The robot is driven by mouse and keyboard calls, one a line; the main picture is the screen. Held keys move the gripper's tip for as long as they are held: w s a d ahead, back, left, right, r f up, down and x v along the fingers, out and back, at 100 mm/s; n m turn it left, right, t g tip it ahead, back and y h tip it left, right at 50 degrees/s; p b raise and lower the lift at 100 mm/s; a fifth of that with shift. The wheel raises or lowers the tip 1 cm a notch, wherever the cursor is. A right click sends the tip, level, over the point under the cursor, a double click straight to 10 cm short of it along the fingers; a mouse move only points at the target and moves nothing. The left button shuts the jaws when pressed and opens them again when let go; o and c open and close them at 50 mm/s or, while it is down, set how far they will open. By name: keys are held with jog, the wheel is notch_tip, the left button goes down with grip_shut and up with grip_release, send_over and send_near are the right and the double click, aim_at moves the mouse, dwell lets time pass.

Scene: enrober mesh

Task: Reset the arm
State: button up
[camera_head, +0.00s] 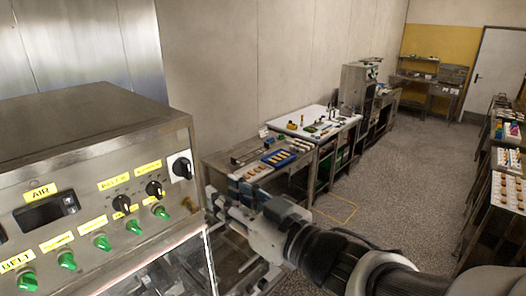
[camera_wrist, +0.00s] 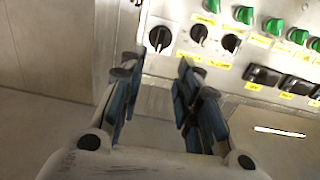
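My arm reaches in from the lower right in the head view, and my gripper (camera_head: 222,200) is in front of the right end of the machine's control panel. In the wrist view my gripper (camera_wrist: 155,75) has its two blue-padded fingers well apart, with nothing between them. The control panel (camera_head: 85,208) carries black rotary knobs, green knobs and yellow labels. The wrist view shows the panel (camera_wrist: 210,65) beyond the fingertips, with a black knob (camera_wrist: 160,39) above the gap. I cannot tell whether a fingertip touches the panel.
The steel machine (camera_head: 80,120) fills the left of the head view, close to my gripper. A workbench (camera_head: 225,160) with trays stands behind the gripper along the wall. More tables with goods (camera_head: 508,192) line the right side. The speckled floor (camera_head: 410,165) between them is clear.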

jog(key=s+d+f+m+h+b, duration=0.1)
jog(key=d+f+m+h+b, duration=0.7)
jog(key=d+f+h+b, duration=0.95)
jog(key=s+d+f+m+g+y+b, duration=0.1)
jog(key=s+d+f+g+y+b, duration=0.1)
jog(key=s+f, duration=0.7)
jog(key=s+d+f+m+g+y+b, duration=0.1)
jog(key=s+d+f+g+b, duration=0.1)
jog(key=s+f+g+b, duration=0.3)
jog(key=s+f, duration=0.4)
jog(key=f, duration=0.2)
jog(key=shift+s+d+f+y, duration=0.15)
jog(key=shift+d+f+y, duration=0.1)
jog(key=shift+d+y, duration=0.1)
